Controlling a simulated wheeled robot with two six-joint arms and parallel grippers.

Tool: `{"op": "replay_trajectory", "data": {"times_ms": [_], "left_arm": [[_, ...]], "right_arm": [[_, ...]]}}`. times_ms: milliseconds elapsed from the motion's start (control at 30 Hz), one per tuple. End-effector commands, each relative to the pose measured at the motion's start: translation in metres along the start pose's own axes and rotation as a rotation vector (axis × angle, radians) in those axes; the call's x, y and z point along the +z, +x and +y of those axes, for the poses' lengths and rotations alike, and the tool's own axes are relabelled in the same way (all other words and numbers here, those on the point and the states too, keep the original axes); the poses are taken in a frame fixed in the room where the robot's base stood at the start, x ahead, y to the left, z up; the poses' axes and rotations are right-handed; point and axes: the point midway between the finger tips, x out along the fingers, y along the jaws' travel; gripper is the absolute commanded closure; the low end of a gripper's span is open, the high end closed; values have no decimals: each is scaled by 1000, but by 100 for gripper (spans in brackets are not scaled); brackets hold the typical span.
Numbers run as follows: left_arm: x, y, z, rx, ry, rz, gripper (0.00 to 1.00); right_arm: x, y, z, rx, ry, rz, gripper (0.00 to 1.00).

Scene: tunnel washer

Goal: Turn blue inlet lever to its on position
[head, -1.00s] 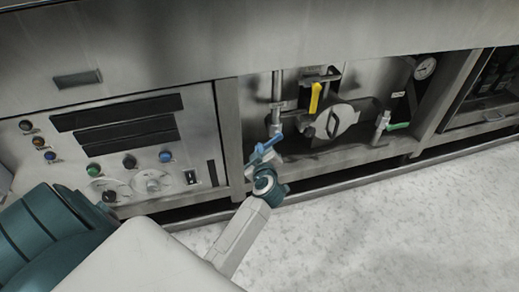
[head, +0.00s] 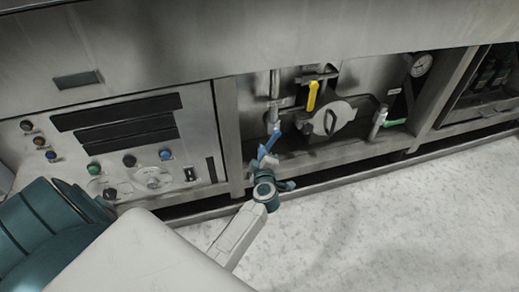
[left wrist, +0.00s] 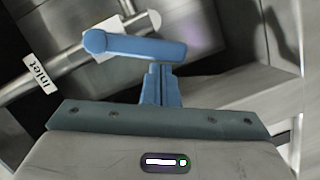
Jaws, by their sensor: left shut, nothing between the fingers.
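The blue inlet lever (left wrist: 140,47) lies nearly level across the upper middle of the left wrist view, its rounded end at the left over a metal pipe (left wrist: 45,67). A white tag reading "Inlet" (left wrist: 42,73) hangs by the pipe. In the head view the blue lever (head: 270,141) slants at the foot of the vertical pipe. My left gripper (left wrist: 158,70) is shut and empty, its blue fingertips right at the lever's lower edge; I cannot tell whether they touch. It also shows in the head view (head: 266,161), just below the lever. My right gripper is out of view.
A yellow lever (head: 312,96), a round metal cover (head: 331,118), a green-handled valve (head: 394,122) and a gauge (head: 421,65) share the recess. A control panel (head: 120,140) with buttons stands at left. The speckled floor (head: 400,220) is clear.

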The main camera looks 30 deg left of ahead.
Motion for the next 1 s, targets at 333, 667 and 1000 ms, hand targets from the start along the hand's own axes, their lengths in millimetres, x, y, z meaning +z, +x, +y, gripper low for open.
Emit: {"op": "replay_trajectory", "data": {"times_ms": [333, 667, 1000], "left_arm": [[23, 6, -8, 72, -286, -1, 100], [33, 8, -6, 94, -378, 0, 100], [37, 9, -7, 94, -377, 0, 100]], "right_arm": [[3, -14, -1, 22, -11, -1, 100], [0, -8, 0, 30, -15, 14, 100], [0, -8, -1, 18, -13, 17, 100]]}}
